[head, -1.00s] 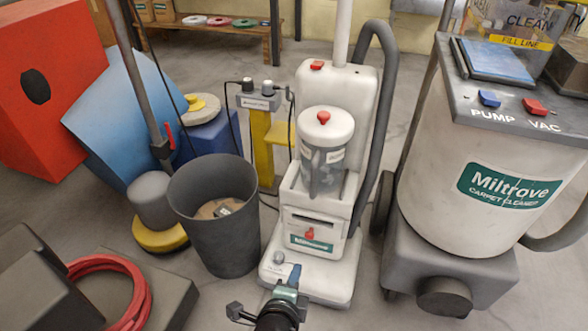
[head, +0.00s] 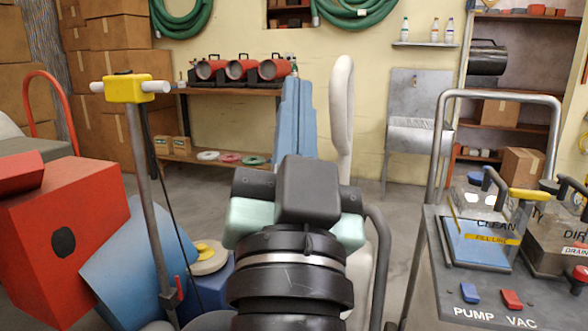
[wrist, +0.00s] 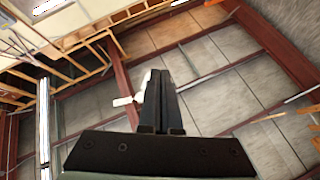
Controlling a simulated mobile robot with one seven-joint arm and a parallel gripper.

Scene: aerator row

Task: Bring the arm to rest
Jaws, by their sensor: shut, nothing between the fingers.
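My gripper (head: 297,92) is raised in front of me in the head view, its blue fingers pointing up and pressed together with nothing between them. In the wrist view the shut fingers (wrist: 159,85) point toward the roof beams. The white handle (head: 341,110) of the upright machine rises just right of the fingers in the head view. My arm hides most of that machine's body.
The carpet cleaner (head: 440,270) stands close on the right, with a tall metal handle (head: 500,94). A yellow-topped floor machine handle (head: 125,88) and a red box (head: 60,235) are on the left. A bench (head: 225,91) with red cylinders stands at the back wall. Open floor lies between.

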